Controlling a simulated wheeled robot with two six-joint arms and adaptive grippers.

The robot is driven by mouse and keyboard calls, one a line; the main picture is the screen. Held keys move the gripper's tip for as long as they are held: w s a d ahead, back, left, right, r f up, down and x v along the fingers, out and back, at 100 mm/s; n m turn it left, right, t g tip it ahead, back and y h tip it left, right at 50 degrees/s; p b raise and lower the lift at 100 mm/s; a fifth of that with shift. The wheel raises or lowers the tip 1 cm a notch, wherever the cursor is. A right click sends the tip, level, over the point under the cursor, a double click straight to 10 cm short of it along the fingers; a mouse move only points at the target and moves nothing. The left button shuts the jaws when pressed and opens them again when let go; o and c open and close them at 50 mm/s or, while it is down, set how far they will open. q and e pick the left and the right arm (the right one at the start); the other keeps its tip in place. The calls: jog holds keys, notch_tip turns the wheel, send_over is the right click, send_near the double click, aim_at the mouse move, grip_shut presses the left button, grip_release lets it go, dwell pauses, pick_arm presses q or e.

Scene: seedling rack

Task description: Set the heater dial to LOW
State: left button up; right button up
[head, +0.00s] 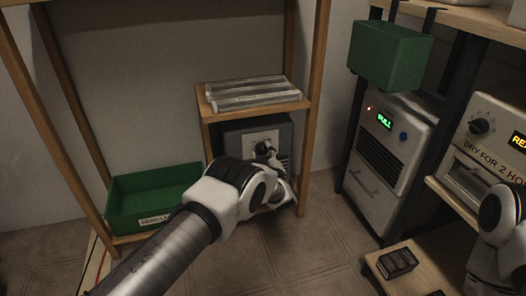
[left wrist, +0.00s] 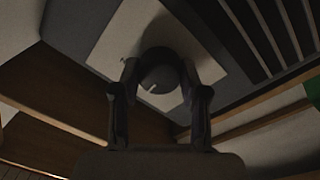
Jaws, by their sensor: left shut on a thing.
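The heater (head: 236,136) is a dark grey box under a small wooden shelf, with a pale dial plate and dark slats to the right of it. In the left wrist view the heater's pale plate (left wrist: 128,40) carries a round dark dial (left wrist: 160,74) with a short light pointer mark. My left gripper (head: 266,153) is at the heater's front. In the left wrist view the left gripper (left wrist: 159,88) has a finger on each side of the dial and is shut on it. The plate's lettering is too dark to read, and my gripper hides the dial in the head view.
A green tray (head: 127,222) sits low on the left. Pale bars (head: 252,96) lie on the shelf above the heater. A white unit (head: 387,205) reading "FULL", a green bin (head: 389,77) and a dryer unit (head: 456,178) stand right. My right arm shows at the right edge. The floor between is clear.

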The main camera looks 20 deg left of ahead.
pick_arm(q)
jog(key=n, duration=0.4)
jog(key=shift+n+y+p, duration=0.3)
jog(key=shift+n+p, duration=0.1)
jog(key=shift+n, duration=1.6)
jog(key=o, duration=1.2)
jog(key=shift+c, duration=0.2)
jog(key=r+v, duration=0.1)
jog(key=v, duration=1.1)
jog(key=shift+f, duration=0.4)
